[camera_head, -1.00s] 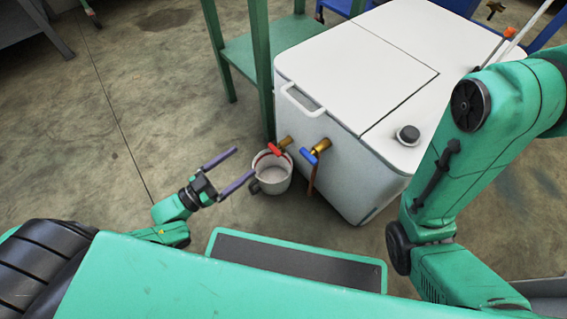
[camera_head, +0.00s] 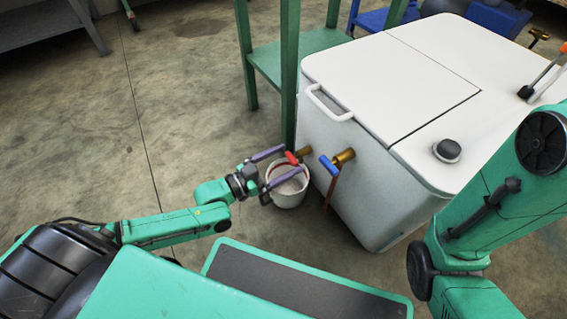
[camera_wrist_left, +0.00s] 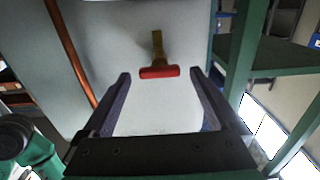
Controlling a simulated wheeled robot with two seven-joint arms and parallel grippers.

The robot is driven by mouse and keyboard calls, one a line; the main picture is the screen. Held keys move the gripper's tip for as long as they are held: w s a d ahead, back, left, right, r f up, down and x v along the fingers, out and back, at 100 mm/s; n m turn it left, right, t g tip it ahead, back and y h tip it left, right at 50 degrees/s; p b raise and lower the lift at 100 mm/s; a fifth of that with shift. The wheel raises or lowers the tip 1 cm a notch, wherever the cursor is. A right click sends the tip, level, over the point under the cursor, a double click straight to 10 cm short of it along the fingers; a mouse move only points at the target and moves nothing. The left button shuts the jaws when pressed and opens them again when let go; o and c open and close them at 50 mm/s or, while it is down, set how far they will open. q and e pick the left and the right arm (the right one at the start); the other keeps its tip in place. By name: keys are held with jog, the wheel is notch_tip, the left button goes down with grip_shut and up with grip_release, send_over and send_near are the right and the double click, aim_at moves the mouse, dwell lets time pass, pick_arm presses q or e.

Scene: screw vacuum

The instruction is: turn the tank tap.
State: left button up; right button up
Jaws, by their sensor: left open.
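The white tank (camera_head: 365,180) stands at the right of centre with two brass taps low on its near side. One tap has a red handle (camera_head: 291,158), the other a blue handle (camera_head: 328,165). My left gripper (camera_head: 282,163) is open, its fingers reaching toward the red-handled tap. In the left wrist view the red handle (camera_wrist_left: 159,72) lies crosswise just beyond and between the open fingertips (camera_wrist_left: 160,78), with nothing held. A white bucket (camera_head: 288,192) stands on the floor below the red tap, partly behind the gripper. My right arm shows at the right; its gripper is out of view.
A green stand (camera_head: 290,62) stands close behind and left of the tank. A copper pipe (camera_wrist_left: 70,52) runs down beside the tap in the left wrist view. The floor (camera_head: 190,110) at the left is clear.

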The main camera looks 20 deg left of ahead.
pick_arm(q)
jog(key=c, duration=1.4)
jog(key=shift+n, duration=0.3)
jog(key=shift+n+p, duration=0.85)
jog(key=shift+n, duration=0.25)
jog(key=shift+a+n+p, duration=0.1)
jog(key=shift+n+p, duration=0.3)
jog(key=shift+n, duration=1.1)
jog(key=shift+f, duration=0.1)
jog(key=o, duration=1.4)
